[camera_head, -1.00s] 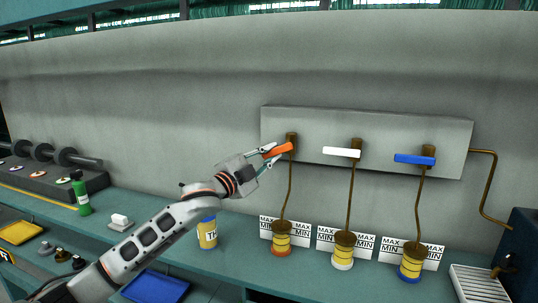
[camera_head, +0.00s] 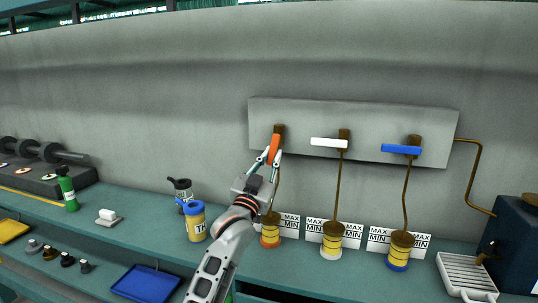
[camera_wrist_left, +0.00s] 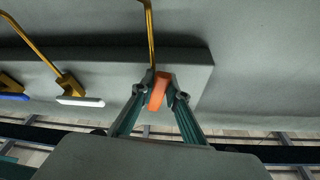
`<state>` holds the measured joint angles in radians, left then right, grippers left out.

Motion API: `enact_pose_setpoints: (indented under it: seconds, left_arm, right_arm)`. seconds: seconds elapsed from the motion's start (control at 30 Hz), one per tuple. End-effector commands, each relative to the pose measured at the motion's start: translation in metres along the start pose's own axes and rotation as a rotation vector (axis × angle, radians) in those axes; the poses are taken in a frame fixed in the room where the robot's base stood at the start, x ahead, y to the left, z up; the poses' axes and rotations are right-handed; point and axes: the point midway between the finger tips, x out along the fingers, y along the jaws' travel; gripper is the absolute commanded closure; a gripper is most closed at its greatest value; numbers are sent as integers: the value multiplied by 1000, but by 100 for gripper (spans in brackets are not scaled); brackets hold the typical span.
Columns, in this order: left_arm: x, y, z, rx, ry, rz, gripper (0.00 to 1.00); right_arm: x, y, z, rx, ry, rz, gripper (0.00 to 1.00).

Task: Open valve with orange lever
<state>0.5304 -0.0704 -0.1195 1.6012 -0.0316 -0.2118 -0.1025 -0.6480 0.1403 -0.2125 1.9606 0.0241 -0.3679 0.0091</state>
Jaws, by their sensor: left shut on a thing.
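The orange lever (camera_head: 274,149) is on the leftmost valve of the grey wall panel and now points downward. My left gripper (camera_head: 269,159) is shut on it from below, with a finger on each side. The left wrist view shows the orange lever (camera_wrist_left: 158,91) between the two fingertips (camera_wrist_left: 163,98). The brass valve body (camera_head: 279,130) sits at the lever's upper end, and its pipe runs down to a yellow-banded container with an orange base (camera_head: 270,241). My right gripper is not in view.
A white lever (camera_head: 328,142) and a blue lever (camera_head: 401,149) lie level on the valves to the right. Below stand MAX/MIN cards (camera_head: 398,242). A yellow jar (camera_head: 195,222) stands left of my arm; a dark box (camera_head: 519,240) is at far right.

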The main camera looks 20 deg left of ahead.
Motion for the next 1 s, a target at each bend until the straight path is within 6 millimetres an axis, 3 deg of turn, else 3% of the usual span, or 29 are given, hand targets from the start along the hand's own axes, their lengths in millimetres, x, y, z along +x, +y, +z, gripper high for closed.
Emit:
enact_pose_setpoints:
  seconds: [0.3,0.87,0.9,0.97,1.0]
  left_arm:
    - [0,2,2,-125,-3,-50,100]
    - [0,2,2,-151,-1,-61,100]
    - [0,2,1,-151,-1,-61,81]
    - [0,2,1,-151,-1,-61,68]
    - [0,1,1,-151,-1,-61,68]
  right_arm:
    - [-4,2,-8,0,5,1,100]
    - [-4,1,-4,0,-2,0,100]
    - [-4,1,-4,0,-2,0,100]
    - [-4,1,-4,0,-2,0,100]
    - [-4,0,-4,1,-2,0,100]
